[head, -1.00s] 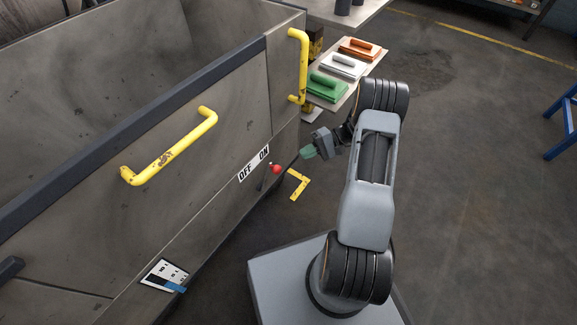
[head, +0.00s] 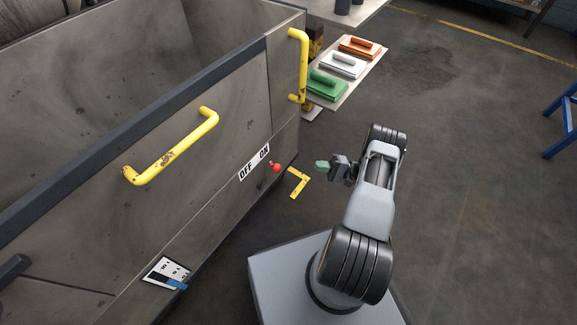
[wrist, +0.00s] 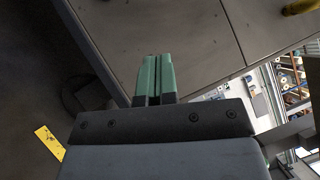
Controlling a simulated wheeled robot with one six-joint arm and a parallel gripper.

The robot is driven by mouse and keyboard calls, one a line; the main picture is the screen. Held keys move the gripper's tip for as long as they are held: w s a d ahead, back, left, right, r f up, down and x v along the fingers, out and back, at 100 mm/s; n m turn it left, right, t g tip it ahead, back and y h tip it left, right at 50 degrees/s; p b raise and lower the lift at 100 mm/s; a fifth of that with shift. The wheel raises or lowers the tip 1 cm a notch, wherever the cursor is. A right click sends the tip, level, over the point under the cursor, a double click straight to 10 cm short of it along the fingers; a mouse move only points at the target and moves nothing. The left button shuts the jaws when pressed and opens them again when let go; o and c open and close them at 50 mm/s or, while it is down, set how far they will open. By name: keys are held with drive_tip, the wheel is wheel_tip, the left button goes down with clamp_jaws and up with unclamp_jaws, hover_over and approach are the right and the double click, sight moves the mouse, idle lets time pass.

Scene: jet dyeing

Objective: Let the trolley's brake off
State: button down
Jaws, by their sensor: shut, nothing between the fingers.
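The grey trolley (head: 215,190) fills the left of the head view. On its side a white label (head: 254,163) reads OFF and ON. Just below the label is the brake lever with a red knob (head: 276,167), tipped toward the ON end. My gripper (head: 321,166) is to the right of the knob, with a clear gap and not touching it. Its green fingers (wrist: 154,78) are shut together and empty in the wrist view. The trolley's grey wall (wrist: 180,35) shows beyond them there. I cannot make out the red knob in the wrist view.
A yellow handle (head: 170,150) sticks out from the trolley's side, and another (head: 302,65) stands at its corner. A shelf (head: 340,83) with green, white and orange blocks lies behind. A yellow corner mark (head: 298,182) is on the floor. Open floor lies to the right.

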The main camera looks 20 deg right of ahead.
drive_tip(key=s+b+x, duration=0.1)
drive_tip(key=s+x, duration=0.1)
drive_tip(key=x, duration=1)
drive_tip(key=shift+s+a+r+b, duration=0.2)
drive_tip(key=shift+a+r+b, duration=0.25)
drive_tip(key=shift+a, duration=0.3)
drive_tip(key=shift+r, duration=0.15)
